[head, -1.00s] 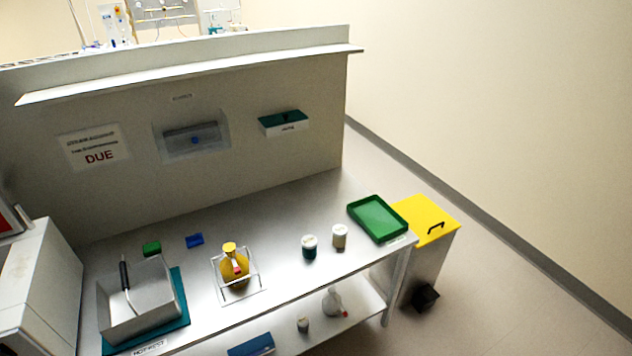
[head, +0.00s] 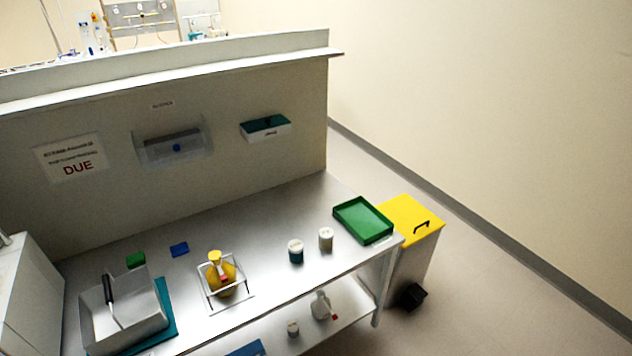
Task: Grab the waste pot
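Two small lidded pots stand upright on the steel bench, right of its middle. One is a dark green pot (head: 296,252) with a white lid. The other is a paler pot (head: 326,239) with a white lid, just to its right and slightly farther back. A third small pot (head: 292,328) with a light lid is on the lower shelf. I cannot read their labels, so I cannot tell which is the waste pot. Neither of my grippers is in view.
A yellow flask (head: 221,276) sits in a wire frame left of the pots. A green tray (head: 363,220) lies at the bench's right end, beside a yellow-lidded bin (head: 411,219). A grey box (head: 122,312) is at left.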

